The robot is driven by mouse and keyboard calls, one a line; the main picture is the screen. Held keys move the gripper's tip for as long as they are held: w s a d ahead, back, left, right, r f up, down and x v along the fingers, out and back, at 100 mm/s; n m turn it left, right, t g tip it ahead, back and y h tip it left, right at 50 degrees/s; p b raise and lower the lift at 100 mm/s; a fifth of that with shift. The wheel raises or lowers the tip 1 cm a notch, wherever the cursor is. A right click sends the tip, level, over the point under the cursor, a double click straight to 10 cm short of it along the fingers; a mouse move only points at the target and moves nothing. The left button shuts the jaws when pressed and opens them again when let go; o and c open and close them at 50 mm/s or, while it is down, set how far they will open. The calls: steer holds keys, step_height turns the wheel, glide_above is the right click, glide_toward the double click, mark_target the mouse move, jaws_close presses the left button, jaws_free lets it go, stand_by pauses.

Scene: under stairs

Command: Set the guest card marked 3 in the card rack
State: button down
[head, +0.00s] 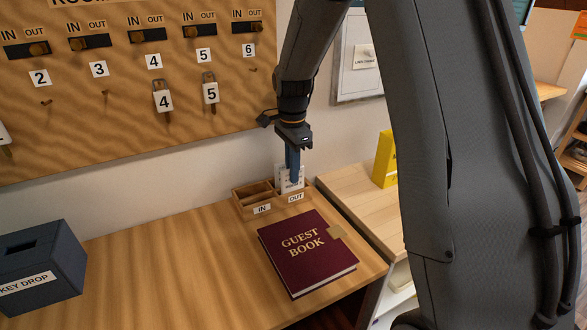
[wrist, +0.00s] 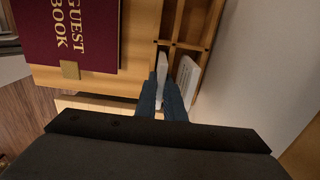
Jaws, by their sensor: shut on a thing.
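The card rack (head: 243,208) is a small wooden box against the wall, with an IN label at left and an OUT label at right. My gripper (head: 292,172) points down over the OUT side. In the wrist view its blue fingers (wrist: 162,100) are shut on a white card (wrist: 162,62), seen nearly edge-on at the front of the rack (wrist: 178,44). Its number is not readable, and I cannot tell whether its lower edge is inside the slot. A second white card (wrist: 187,76) stands in the rear OUT slot, close to the fingers.
A dark red guest book (head: 305,252) lies just in front of the rack. A dark key drop box (head: 42,262) stands at left. The room key board (head: 120,90) hangs above. A yellow item (head: 385,160) stands to the right. Bare desk lies between box and book.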

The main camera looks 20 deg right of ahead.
steer(key=shift+f, duration=0.15)
steer(key=c, duration=1.9)
jaws_free()
steer(key=shift+o, duration=0.2)
step_height(320, 180, up, 12)
steer(key=b, duration=0.4)
steer(key=s+f+n, duration=0.5)
steer(key=s, duration=0.2)
steer(key=s+f+n+t, duration=0.1)
steer(key=s+f+n, duration=0.4)
steer(key=s, duration=0.2)
steer(key=s+f+n, duration=0.4)
steer(key=s+n, duration=0.1)
steer(key=s, duration=0.3)
steer(key=shift+f+n+t, duration=0.3)
steer(key=shift+f+n, duration=0.1)
steer(key=shift+s+d, duration=0.1)
steer(key=shift+d, duration=0.05)
